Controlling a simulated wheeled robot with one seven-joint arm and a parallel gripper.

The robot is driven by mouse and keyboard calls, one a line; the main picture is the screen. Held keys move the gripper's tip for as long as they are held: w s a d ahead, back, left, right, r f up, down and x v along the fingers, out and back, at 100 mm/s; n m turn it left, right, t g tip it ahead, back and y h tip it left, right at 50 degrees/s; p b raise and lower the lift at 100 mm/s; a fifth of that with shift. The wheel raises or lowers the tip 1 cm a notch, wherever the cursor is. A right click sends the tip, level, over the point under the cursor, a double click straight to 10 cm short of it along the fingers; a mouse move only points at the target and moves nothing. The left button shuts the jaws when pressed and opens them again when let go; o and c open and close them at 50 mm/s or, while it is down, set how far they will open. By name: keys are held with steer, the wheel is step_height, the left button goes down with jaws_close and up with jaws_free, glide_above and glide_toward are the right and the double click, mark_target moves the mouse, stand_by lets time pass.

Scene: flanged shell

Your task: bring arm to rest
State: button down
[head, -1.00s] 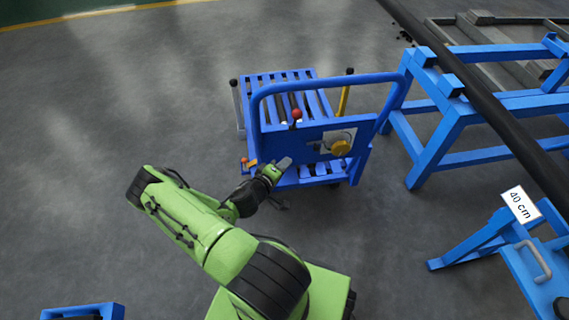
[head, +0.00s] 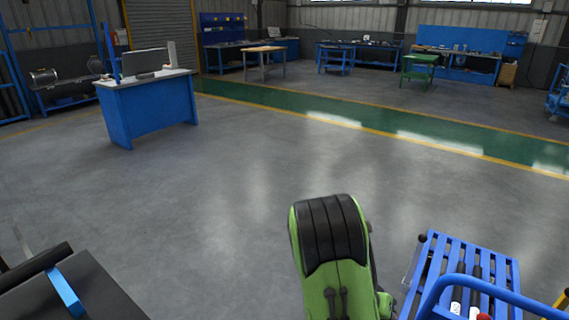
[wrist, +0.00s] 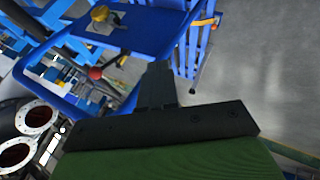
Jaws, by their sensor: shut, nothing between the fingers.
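My green and black arm (head: 335,250) rises at the bottom of the head view, its black elbow uppermost. The end of the arm is hidden or out of frame there. In the wrist view my gripper (wrist: 158,85) shows as dark fingers closed together, with nothing between them. It points toward the blue cart (wrist: 150,32), and I see no contact with it.
The blue slatted cart (head: 460,268) stands at the lower right, close to my arm. Flanged pipe ends (wrist: 36,116) show at the wrist view's left. A blue desk (head: 150,108) stands at the left. The grey floor (head: 250,190) between is clear.

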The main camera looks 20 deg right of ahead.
steer(key=w+a+r+n+t+y+p, duration=0.25)
steer(key=a+r+n+t+y, duration=0.2)
steer(key=a+r, duration=1.2)
steer(key=s+a+r+n+t+y+p, duration=0.3)
steer(key=s+a+r+n, duration=0.3)
steer(key=s+a+r, duration=0.3)
steer(key=shift+s+a+r, duration=0.2)
steer(key=shift+a+r, duration=0.1)
steer(key=shift+a, duration=0.1)
